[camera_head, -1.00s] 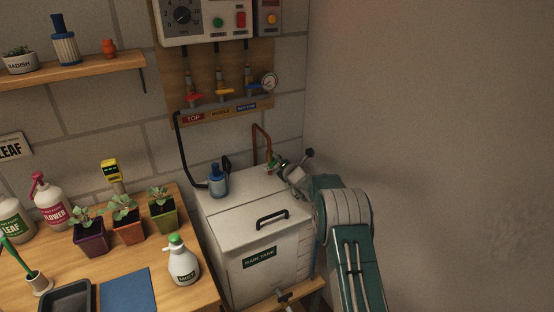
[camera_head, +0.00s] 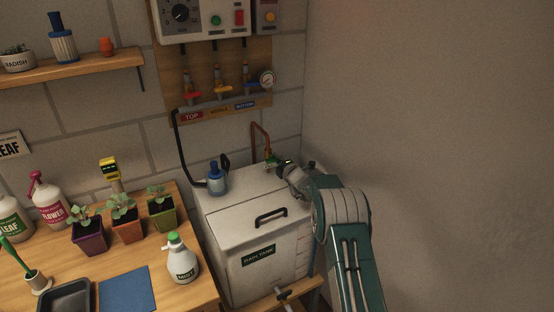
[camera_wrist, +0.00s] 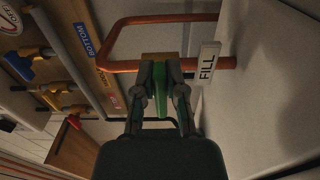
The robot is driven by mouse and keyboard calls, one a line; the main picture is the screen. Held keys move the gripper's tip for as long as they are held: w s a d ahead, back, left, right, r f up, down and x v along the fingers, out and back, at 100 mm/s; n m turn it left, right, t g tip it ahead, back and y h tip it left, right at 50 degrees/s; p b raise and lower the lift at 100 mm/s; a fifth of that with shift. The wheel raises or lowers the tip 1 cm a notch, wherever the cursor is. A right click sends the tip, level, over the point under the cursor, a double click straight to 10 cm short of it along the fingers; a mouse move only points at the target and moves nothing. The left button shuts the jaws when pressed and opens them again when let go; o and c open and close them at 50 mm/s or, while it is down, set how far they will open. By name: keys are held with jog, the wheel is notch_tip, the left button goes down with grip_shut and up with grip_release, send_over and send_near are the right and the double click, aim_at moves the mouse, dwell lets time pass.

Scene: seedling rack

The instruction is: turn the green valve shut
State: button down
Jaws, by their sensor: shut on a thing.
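The green valve (camera_wrist: 160,88) sits on a copper pipe beside a white FILL label (camera_wrist: 208,62) in the wrist view. Its green lever points down the picture, towards my gripper (camera_wrist: 160,101). The two fingers are closed on the lever, one on each side. In the head view the valve (camera_head: 271,160) shows as a small green patch at the back right of the white rain tank (camera_head: 226,214). My gripper (camera_head: 281,165) reaches it from the right, and my wrist partly hides it. The lever's exact angle is unclear there.
The copper pipe (camera_head: 255,132) bends above the tank lid beside the valve. A blue-capped bottle (camera_head: 217,180) stands on the tank's back left. Red, yellow and blue valves hang on the wall panel (camera_head: 174,78) above. A bare wall (camera_head: 430,120) stands close on the right.

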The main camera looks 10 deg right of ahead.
jog(key=shift+d+f, duration=0.2)
jog(key=shift+f, duration=0.05)
jog(key=c, duration=0.7)
grip_release()
jog(key=shift+r, duration=0.1)
jog(key=shift+s+d, duration=0.1)
jog(key=shift+s, duration=0.2)
jog(key=v, duration=1.1)
jog(key=shift+s+d, duration=0.1)
